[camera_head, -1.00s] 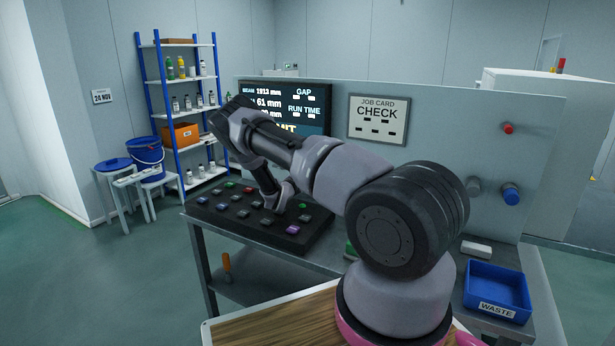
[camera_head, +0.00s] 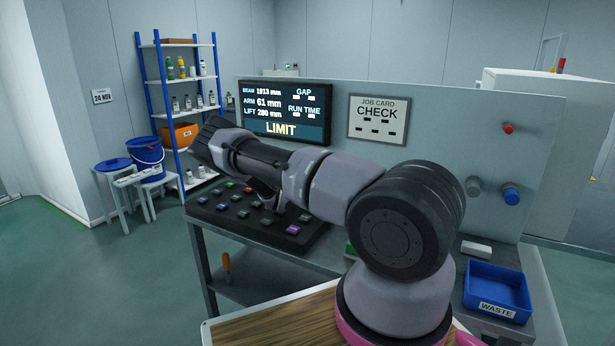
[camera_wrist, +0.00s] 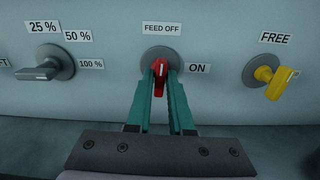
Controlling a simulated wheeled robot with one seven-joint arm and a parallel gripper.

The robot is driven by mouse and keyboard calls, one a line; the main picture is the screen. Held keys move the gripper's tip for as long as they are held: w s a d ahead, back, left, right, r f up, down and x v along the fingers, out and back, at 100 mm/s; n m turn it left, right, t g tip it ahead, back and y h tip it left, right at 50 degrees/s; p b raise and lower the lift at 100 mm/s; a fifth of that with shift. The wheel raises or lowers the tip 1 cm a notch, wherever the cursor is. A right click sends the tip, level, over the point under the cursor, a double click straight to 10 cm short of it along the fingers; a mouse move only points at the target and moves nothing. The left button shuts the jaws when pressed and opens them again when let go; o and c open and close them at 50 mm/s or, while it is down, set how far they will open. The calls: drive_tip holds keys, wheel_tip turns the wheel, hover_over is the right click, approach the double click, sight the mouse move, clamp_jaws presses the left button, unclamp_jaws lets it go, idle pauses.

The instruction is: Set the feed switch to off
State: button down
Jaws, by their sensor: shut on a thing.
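The feed switch (camera_wrist: 159,68) is a red lever on a round grey base in the wrist view. Its lever stands about upright in the picture, with its white mark at the top, toward the FEED OFF label (camera_wrist: 161,28). The ON label (camera_wrist: 197,68) is to its right. My gripper (camera_wrist: 160,76) has its two green fingers on either side of the red lever and is shut on it. The fingers hide part of the lever's sides and base. In the head view my arm hides the gripper and the switch.
A grey selector (camera_wrist: 44,69) with percent labels is left of the switch, and a yellow lever (camera_wrist: 274,80) under FREE is to its right. A button console (camera_head: 262,222) lies below my arm. The screen (camera_head: 284,112) reads LIMIT. A blue waste bin (camera_head: 497,291) stands right.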

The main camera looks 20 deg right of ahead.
drive_tip(key=shift+f+n, duration=0.1)
drive_tip(key=shift+n, duration=0.3)
drive_tip(key=c, duration=0.9)
unclamp_jaws()
drive_tip(key=shift+a, duration=0.1)
drive_tip(key=v, duration=1)
drive_tip(key=shift+s+a, duration=0.25)
drive_tip(key=shift+s, duration=0.1)
